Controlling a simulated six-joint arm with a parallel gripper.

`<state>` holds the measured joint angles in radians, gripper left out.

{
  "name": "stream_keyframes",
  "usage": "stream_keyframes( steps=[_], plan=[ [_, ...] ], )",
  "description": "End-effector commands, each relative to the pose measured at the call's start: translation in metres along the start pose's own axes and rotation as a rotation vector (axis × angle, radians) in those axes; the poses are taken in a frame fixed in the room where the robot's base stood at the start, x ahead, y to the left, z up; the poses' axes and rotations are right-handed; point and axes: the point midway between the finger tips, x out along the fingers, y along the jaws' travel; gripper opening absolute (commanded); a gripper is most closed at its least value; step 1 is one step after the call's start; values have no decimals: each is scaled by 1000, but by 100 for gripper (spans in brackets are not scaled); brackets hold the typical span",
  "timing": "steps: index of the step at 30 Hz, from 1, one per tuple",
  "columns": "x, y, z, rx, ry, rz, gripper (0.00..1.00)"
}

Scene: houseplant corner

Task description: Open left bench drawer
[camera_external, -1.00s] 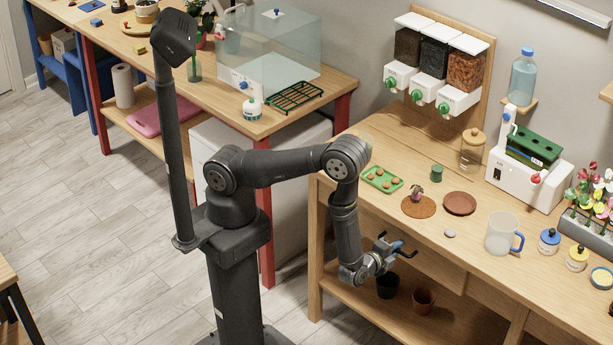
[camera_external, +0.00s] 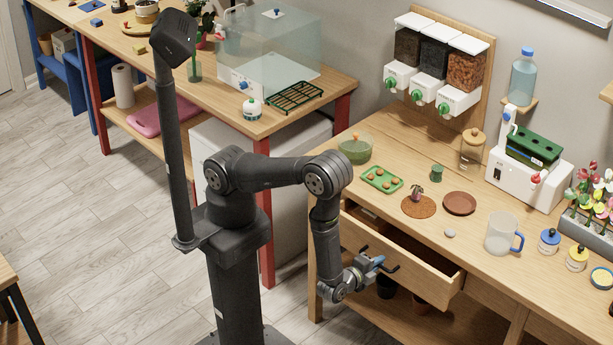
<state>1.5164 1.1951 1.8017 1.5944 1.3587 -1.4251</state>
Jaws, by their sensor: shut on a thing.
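The left bench drawer (camera_external: 425,277) is pulled out from under the wooden bench, and part of its inside shows. Its front faces my arm, tilted toward the lower left in the picture. My gripper (camera_external: 385,265) is at the middle of the drawer front, shut on the drawer's dark handle (camera_external: 393,268). The fingers partly hide the handle. Something brown lies inside the drawer at its left end; I cannot tell what it is.
The bench top holds a green bowl (camera_external: 355,150), a green tray (camera_external: 382,180), a brown saucer (camera_external: 459,203) and a clear mug (camera_external: 503,233). Dark pots (camera_external: 387,286) stand on the shelf below the drawer.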

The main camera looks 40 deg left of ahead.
Motion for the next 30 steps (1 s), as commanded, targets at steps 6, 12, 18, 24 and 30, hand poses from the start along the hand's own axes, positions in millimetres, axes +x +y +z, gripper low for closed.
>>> stream_keyframes(
  steps=[6,12,18,24,30],
  plan=[
    [-62,13,-1,1,8,0,0],
    [-110,23,-1,2,6,0,0],
    [-145,30,0,0,4,-1,0],
    [-165,34,0,0,1,0,0],
    [-172,36,0,0,1,0,0]
  ],
)
